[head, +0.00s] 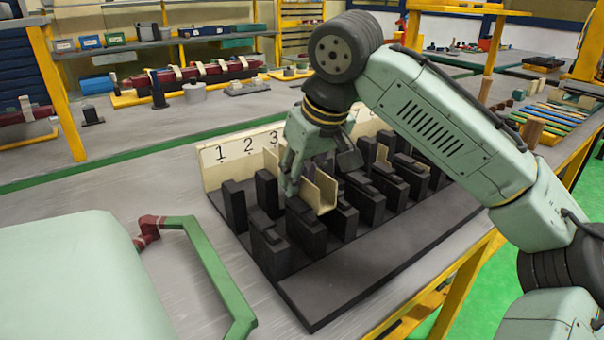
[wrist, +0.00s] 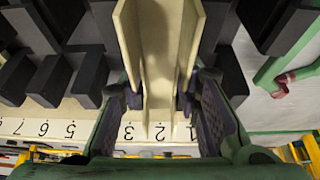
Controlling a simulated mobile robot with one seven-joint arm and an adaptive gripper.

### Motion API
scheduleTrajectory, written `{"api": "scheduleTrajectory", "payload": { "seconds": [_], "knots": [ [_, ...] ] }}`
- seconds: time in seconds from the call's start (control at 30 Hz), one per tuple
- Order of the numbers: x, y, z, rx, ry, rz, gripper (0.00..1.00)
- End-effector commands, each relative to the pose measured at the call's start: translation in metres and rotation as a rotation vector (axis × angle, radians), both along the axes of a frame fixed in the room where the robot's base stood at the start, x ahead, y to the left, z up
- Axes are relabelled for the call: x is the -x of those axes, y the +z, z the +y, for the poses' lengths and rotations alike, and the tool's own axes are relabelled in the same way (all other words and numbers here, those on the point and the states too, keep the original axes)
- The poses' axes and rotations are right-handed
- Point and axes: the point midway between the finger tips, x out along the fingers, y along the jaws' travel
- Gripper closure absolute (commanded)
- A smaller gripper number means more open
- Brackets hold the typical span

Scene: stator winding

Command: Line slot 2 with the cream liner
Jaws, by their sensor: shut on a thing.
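The cream liner (head: 322,192) is a long U-shaped channel with upright walls. My gripper (head: 318,168) is shut on it, with a finger at each side. In the wrist view the liner (wrist: 158,62) runs between my fingertips (wrist: 158,100), its lower end at the numbered board near the 2. In the head view it shows at the level of the block tops or above them, and my gripper hides its middle. The black slotted stator base (head: 330,298) carries rows of upright blocks. Slot 2 is marked by the number 2 (head: 249,146); its floor is hidden.
The cream numbered board (head: 212,175) stands along the back of the base. Dark blocks (head: 270,248) stand close on both sides of my gripper. A green handle frame (head: 205,262) lies at the left front. The grey table (head: 130,190) is clear left of the base.

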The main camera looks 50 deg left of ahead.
Motion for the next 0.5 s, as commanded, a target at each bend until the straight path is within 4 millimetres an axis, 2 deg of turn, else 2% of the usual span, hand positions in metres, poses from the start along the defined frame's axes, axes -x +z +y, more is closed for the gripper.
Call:
{"api": "scheduleTrajectory", "payload": {
  "seconds": [0.2, 0.23, 0.5],
  "knots": [
    [0.0008, -0.0022, -0.0011, 0.007, 0.003, 0.000, 0.85],
    [0.0008, -0.0023, -0.0010, 0.007, 0.003, 0.001, 0.68],
    [0.0016, -0.0030, -0.0014, 0.010, 0.005, 0.002, 0.50]
  ]
}}
